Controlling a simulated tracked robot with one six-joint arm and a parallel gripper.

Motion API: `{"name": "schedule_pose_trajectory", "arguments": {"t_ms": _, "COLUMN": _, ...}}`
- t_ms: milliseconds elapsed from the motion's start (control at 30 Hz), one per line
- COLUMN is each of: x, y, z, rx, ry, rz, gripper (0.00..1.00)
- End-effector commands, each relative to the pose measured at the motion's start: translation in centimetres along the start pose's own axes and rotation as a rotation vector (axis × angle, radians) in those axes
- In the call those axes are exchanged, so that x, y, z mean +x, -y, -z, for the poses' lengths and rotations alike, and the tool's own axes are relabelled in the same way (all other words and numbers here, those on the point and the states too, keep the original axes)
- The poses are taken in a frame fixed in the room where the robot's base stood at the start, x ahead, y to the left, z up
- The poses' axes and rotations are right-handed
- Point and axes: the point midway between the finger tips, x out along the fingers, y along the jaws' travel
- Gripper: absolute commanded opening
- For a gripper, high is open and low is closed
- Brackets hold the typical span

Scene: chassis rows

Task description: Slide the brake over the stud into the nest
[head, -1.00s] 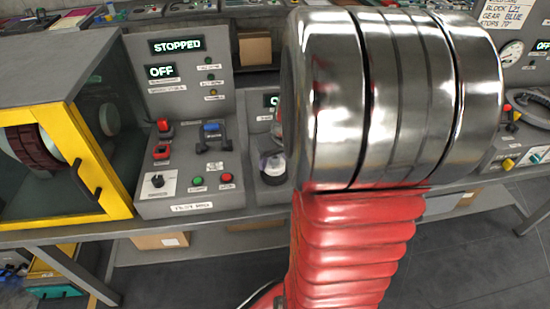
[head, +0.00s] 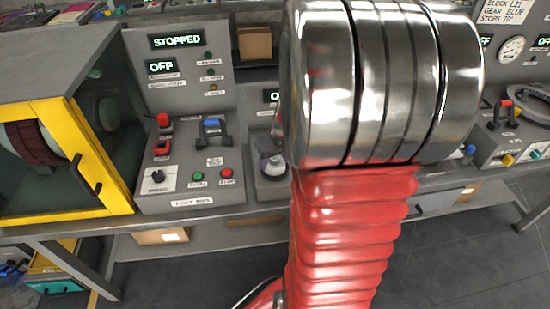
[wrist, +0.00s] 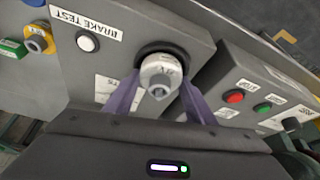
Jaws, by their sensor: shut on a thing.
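The brake (wrist: 161,70) is a pale, short round piece with dark lettering on it. In the wrist view it sits between the purple fingers of my gripper (wrist: 162,88), which is shut on it. A small grey metal end (wrist: 159,91) shows at its near face; I cannot tell whether this is the stud or part of the brake. The dark round nest (wrist: 172,46) shows as a ring behind the brake, on the grey panel marked "BRAKE TEST". Whether the brake is fully seated is hidden. In the head view my arm covers most of this place.
Beside the nest stands a grey control box (head: 190,180) with red and green buttons, which also shows in the wrist view (wrist: 255,95). A yellow-framed guard cabinet (head: 98,140) is at the left. A white button (wrist: 88,42) lies left of the nest.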

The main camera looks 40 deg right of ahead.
Motion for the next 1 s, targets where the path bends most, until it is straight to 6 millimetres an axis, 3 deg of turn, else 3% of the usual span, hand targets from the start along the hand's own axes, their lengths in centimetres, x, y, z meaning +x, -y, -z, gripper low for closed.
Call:
{"name": "schedule_pose_trajectory", "arguments": {"t_ms": 100, "x": 0.2, "y": 0.0, "z": 0.0, "rx": 0.000, "ry": -0.001, "rz": -0.001, "gripper": 0.11}}
{"name": "schedule_pose_trajectory", "arguments": {"t_ms": 133, "x": 0.2, "y": 0.0, "z": 0.0, "rx": 0.000, "ry": -0.002, "rz": -0.001, "gripper": 0.52}}
{"name": "schedule_pose_trajectory", "arguments": {"t_ms": 400, "x": 0.2, "y": 0.0, "z": -0.1, "rx": 0.000, "ry": 0.001, "rz": 0.000, "gripper": 0.71}}
{"name": "schedule_pose_trajectory", "arguments": {"t_ms": 667, "x": -0.5, "y": 0.0, "z": -0.1, "rx": 0.000, "ry": 0.000, "rz": 0.000, "gripper": 0.71}}
{"name": "schedule_pose_trajectory", "arguments": {"t_ms": 1000, "x": -4.3, "y": 0.0, "z": 0.0, "rx": 0.000, "ry": -0.004, "rz": -0.001, "gripper": 0.71}}
